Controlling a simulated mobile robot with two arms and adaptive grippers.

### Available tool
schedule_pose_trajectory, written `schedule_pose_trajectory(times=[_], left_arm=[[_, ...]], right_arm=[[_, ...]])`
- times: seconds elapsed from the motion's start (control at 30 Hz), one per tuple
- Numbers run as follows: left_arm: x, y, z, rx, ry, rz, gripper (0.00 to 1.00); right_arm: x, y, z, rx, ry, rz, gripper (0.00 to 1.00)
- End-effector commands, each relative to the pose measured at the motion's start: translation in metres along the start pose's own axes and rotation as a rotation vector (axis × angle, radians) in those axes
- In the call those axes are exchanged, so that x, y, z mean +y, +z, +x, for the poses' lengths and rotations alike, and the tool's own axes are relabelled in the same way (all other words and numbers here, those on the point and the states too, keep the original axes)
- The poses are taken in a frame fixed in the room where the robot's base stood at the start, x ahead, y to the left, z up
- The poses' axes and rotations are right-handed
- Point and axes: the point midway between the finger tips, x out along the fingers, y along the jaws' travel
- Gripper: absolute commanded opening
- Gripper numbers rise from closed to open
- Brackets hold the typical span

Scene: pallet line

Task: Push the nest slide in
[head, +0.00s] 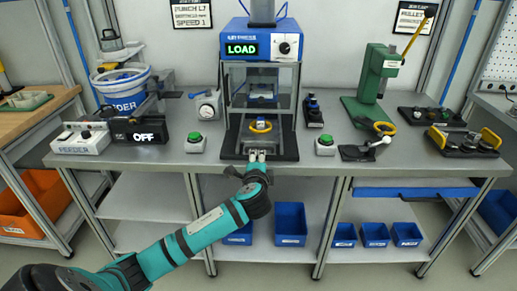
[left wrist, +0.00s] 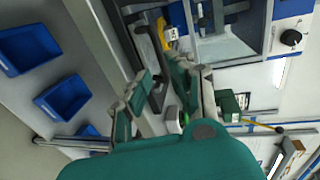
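The nest slide (head: 285,148) is a dark plate sticking out at the front of the blue and grey press (head: 288,27), whose display reads LOAD. A yellow ring-shaped part (head: 260,127) is at the slide's middle and shows in the left wrist view (left wrist: 171,34). My left gripper (head: 257,156) is at the front edge of the slide, its fingertips pointing at the press. In the left wrist view my gripper (left wrist: 168,80) has its fingers apart with nothing seen between them. Whether it touches the slide cannot be told. My right gripper is not in view.
Green-button boxes stand left (head: 195,142) and right (head: 325,145) of the slide. A green lever press (head: 378,75) stands right. Blue bins (head: 290,222) sit on the shelf below.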

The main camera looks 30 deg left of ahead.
Motion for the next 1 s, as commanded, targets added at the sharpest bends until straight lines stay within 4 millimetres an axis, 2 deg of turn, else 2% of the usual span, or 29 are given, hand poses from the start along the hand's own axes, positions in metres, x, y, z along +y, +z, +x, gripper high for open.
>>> schedule_pose_trajectory(times=[0.03, 0.2, 0.4, 0.6, 0.87, 1.0], left_arm=[[-0.001, 0.000, 0.012, -0.003, -0.001, 0.000, 0.21], [0.000, 0.000, 0.046, -0.003, 0.000, 0.000, 0.21], [0.000, 0.000, 0.074, -0.001, 0.000, 0.000, 0.21], [0.000, 0.000, 0.085, 0.000, 0.001, -0.001, 0.21], [0.001, 0.000, 0.086, 0.000, 0.001, -0.001, 0.21], [0.001, 0.000, 0.086, 0.000, 0.001, -0.001, 0.05]], right_arm=[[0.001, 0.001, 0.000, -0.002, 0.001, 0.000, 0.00], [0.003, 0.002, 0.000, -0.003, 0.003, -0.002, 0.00], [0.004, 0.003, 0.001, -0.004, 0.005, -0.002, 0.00], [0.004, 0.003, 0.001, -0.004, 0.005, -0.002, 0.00], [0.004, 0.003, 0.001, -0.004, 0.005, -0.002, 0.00], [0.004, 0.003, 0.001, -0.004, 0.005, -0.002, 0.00]])
